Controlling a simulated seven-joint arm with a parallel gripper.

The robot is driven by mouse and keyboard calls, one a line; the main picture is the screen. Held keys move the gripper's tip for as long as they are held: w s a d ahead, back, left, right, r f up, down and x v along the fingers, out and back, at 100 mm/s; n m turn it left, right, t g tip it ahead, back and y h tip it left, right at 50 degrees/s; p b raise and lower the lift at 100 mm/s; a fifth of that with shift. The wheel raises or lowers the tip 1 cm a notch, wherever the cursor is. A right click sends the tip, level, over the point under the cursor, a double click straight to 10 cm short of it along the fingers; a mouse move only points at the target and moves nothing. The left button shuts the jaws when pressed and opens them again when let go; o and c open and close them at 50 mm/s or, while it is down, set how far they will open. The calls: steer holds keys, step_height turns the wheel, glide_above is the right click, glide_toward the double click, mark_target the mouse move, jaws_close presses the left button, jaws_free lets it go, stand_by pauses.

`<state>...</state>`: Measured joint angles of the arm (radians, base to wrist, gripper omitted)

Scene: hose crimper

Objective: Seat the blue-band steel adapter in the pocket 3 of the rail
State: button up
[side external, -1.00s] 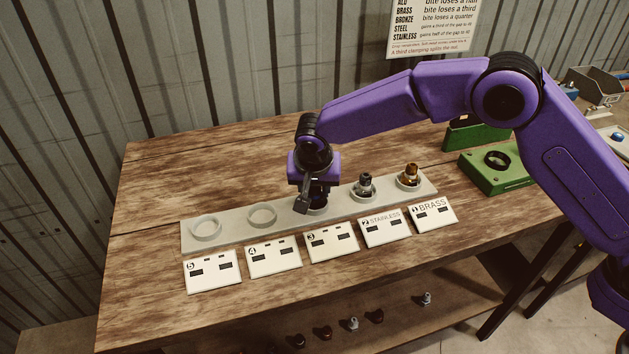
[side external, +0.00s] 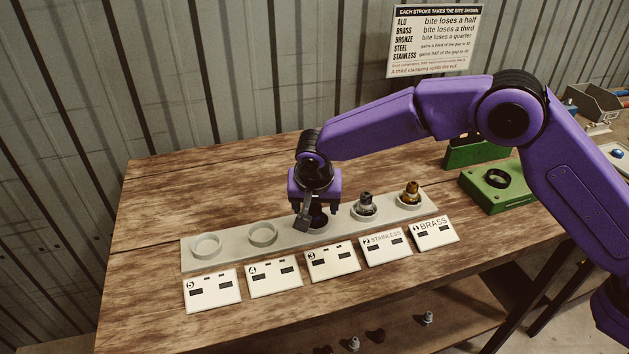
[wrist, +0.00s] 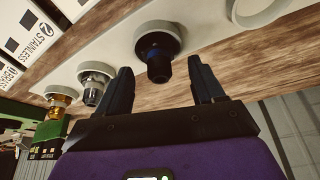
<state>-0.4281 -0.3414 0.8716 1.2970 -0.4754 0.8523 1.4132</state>
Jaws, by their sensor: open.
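A dark adapter with a bluish tint (wrist: 158,55) stands in pocket 3 of the rail, between the stainless fitting and an empty ring. I cannot make out a clear blue band on it. In the side view, pocket 3 (side external: 318,226) is partly hidden by my gripper (side external: 316,216). In the wrist view, my gripper (wrist: 161,70) is open, with one finger on each side of the adapter and visible gaps between. The rail (side external: 290,241) lies along the bench.
Pocket 2 holds a steel-coloured fitting (side external: 365,203) and pocket 1 a brass one (side external: 411,193). Pocket 4 (side external: 262,235) and pocket 5 (side external: 207,246) are empty. Label plates (side external: 332,263) stand in front. A green fixture (side external: 497,187) is at right.

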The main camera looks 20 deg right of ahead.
steer(key=v, duration=1.6)
steer(key=shift+r, duration=0.15)
steer(key=shift+d, duration=0.1)
steer(key=s+d+f+n+g+y, duration=0.1)
steer(key=s+d+f+n+g, duration=0.1)
steer(key=s+d+n, duration=0.6)
steer(key=s+d+f+n+g+y, duration=0.1)
steer(key=s+d+n, duration=0.7)
steer(key=s+d, duration=1.5)
step_height(320, 180, down, 2)
steer(key=shift+s+d+f+n+g, duration=0.25)
steer(key=shift+d+g, duration=0.35)
steer(key=shift+d, duration=0.35)
